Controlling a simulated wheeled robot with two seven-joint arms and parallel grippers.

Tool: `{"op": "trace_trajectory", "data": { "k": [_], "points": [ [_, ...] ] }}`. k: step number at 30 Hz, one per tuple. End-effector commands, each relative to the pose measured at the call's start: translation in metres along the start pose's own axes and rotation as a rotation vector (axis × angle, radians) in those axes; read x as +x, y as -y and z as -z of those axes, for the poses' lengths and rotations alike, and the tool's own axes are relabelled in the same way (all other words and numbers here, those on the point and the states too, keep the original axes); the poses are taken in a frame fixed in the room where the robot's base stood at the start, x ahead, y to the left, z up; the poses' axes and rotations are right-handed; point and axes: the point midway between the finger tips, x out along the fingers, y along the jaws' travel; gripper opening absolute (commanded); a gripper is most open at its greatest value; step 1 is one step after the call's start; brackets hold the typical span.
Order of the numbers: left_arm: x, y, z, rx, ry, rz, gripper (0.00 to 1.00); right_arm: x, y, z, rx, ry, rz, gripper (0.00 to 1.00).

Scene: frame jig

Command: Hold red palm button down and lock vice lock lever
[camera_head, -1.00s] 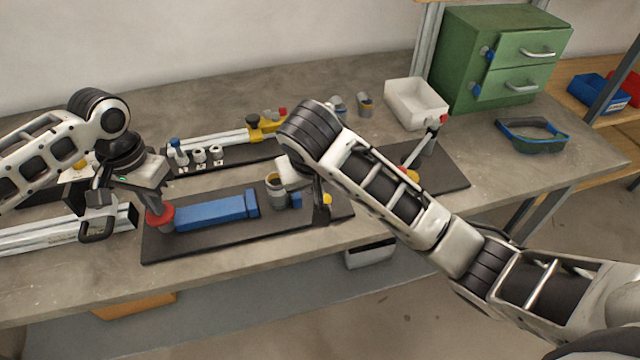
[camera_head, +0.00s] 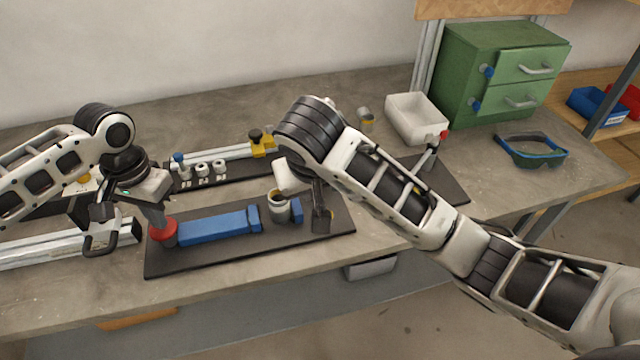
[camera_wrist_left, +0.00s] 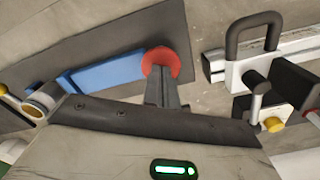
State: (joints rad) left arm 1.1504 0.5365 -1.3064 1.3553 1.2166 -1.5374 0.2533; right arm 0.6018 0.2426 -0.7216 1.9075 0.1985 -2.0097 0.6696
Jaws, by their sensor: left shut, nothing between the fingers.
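The red palm button (camera_head: 163,235) stands at the left end of a black board, beside a blue vice (camera_head: 215,224). My left gripper (camera_head: 159,221) is shut and empty, its fingertips on or just above the button's top; contact is hard to judge. The left wrist view shows these fingertips (camera_wrist_left: 161,98) against the red button (camera_wrist_left: 165,60). A grey cylinder (camera_head: 279,209) sits between the vice's blue jaws.
A rail fixture with a yellow end (camera_head: 262,143) and small white fittings lies behind. A white bin (camera_head: 416,119), green drawer cabinet (camera_head: 500,70) and goggles (camera_head: 533,149) are at the right. A metal rail (camera_head: 60,245) lies left of the board.

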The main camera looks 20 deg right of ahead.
Motion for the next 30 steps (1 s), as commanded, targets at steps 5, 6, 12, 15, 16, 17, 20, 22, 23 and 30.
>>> {"op": "trace_trajectory", "data": {
  "k": [5,6,12,15,16,17,20,22,23,30],
  "points": [
    [-0.014,0.001,0.001,0.000,-0.004,0.001,0.00,-0.011,-0.002,0.004,0.000,0.000,0.000,0.32],
    [-0.017,0.001,0.001,0.000,-0.004,0.001,0.00,-0.012,-0.002,0.005,0.000,0.000,0.000,0.32],
    [-0.025,0.001,0.001,0.000,-0.006,0.002,0.00,-0.012,-0.002,0.005,0.000,0.000,0.000,0.32],
    [-0.030,0.001,0.001,-0.001,-0.006,0.002,0.00,-0.012,-0.002,0.005,0.000,0.000,0.000,0.32],
    [-0.032,0.001,0.002,-0.001,-0.007,0.002,0.00,-0.012,-0.002,0.005,0.000,0.000,0.000,0.32],
    [-0.033,0.001,0.002,-0.001,-0.007,0.002,0.00,-0.012,-0.002,0.005,0.000,0.000,0.000,0.32],
    [-0.039,0.001,0.002,-0.001,-0.008,0.002,0.00,-0.012,-0.002,0.005,0.000,0.000,0.001,0.32],
    [-0.042,0.001,0.002,-0.002,-0.007,0.003,0.00,-0.012,-0.002,0.005,0.000,0.000,0.001,0.32],
    [-0.044,0.001,0.002,-0.001,-0.007,0.003,0.00,-0.012,-0.002,0.005,0.000,0.000,0.000,0.32],
    [-0.056,0.001,0.001,-0.001,-0.007,0.003,0.00,-0.012,-0.002,0.005,0.000,0.000,0.000,0.32]
  ]
}}
